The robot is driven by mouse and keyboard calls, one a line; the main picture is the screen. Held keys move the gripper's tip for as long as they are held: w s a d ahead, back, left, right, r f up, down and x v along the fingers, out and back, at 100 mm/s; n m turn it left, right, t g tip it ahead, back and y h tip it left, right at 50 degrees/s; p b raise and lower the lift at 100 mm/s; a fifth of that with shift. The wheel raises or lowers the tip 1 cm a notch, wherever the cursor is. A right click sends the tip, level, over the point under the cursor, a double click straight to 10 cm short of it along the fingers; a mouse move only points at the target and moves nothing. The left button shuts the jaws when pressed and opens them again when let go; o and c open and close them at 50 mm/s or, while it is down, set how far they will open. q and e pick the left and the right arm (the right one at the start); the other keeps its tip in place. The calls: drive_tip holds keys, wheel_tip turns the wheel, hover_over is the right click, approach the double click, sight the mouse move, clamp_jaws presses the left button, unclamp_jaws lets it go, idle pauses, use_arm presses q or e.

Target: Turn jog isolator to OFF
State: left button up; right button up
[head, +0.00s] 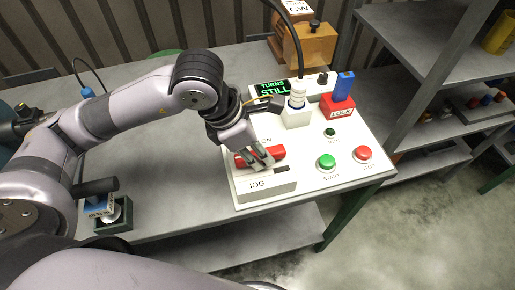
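The jog isolator is a pale box labelled JOG on the white panel (345,190), with a red handle (274,153) on top. The handle lies roughly crosswise, and the word ON shows just behind it. An OFF label cannot be made out. My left gripper (262,159) reaches down from above and behind, its grey fingers at the middle of the red handle, hiding part of it. Whether the fingers are closed on the handle or only rest beside it cannot be told. My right gripper is out of view.
On the panel are a green START button (326,162), a red button (363,153), a red block with a blue part (343,88), a white fitting with a black hose (297,103) and a display reading TURNS STILL (272,88).

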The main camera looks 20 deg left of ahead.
use_arm(q)
drive_tip(key=shift+o, duration=1.3)
drive_tip(key=shift+r, duration=0.1)
drive_tip(key=v, duration=1.2)
